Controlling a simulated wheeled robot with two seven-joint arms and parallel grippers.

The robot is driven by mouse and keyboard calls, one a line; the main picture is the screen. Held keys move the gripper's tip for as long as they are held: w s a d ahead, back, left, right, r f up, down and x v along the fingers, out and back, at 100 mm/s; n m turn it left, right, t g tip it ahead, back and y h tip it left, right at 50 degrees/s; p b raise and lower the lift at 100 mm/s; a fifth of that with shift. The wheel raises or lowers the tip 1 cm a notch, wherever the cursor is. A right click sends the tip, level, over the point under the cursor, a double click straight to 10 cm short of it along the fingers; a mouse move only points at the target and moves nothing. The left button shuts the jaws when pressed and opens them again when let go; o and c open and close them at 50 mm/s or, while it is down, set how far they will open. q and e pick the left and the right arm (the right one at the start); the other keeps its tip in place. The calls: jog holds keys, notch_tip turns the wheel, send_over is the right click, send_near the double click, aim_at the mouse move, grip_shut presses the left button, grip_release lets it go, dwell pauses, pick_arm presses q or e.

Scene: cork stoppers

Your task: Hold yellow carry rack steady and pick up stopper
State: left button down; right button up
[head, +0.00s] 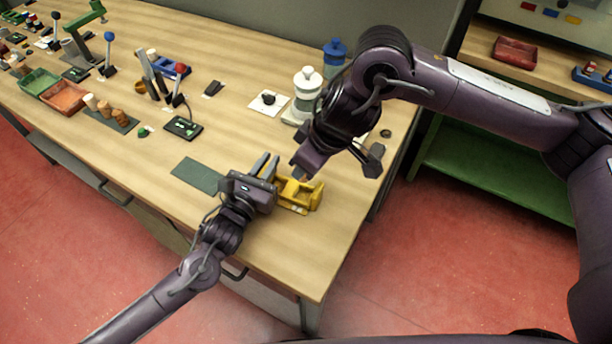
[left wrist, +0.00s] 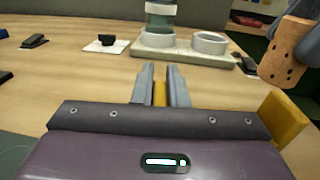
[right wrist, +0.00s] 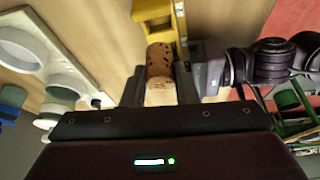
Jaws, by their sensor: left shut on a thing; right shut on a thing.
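The yellow carry rack (head: 299,194) stands near the table's front right edge. My left gripper (head: 267,166) is shut on the rack's side; yellow shows between its fingers in the left wrist view (left wrist: 160,94). My right gripper (right wrist: 161,82) is shut on a speckled brown cork stopper (right wrist: 159,58). In the left wrist view the stopper (left wrist: 288,52) hangs tilted at the upper right, apart from and above the rack's yellow end (left wrist: 285,118). In the head view my right gripper (head: 299,172) is over the rack, and the stopper cannot be made out.
A white two-ring holder (left wrist: 184,47) with a jar stands behind the rack. A green mat (head: 198,175) lies left of my left gripper. A board with several corks (head: 112,118) and red and green trays (head: 64,97) are farther left. The table's right edge is close.

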jog(key=shift+r, duration=1.2)
pick_arm(q)
jog(key=c, duration=1.4)
grip_release()
jog(key=shift+o, duration=0.2)
jog(key=v, duration=1.2)
jog(key=shift+s+f, duration=0.1)
pick_arm(e)
jog(key=shift+s, duration=0.1)
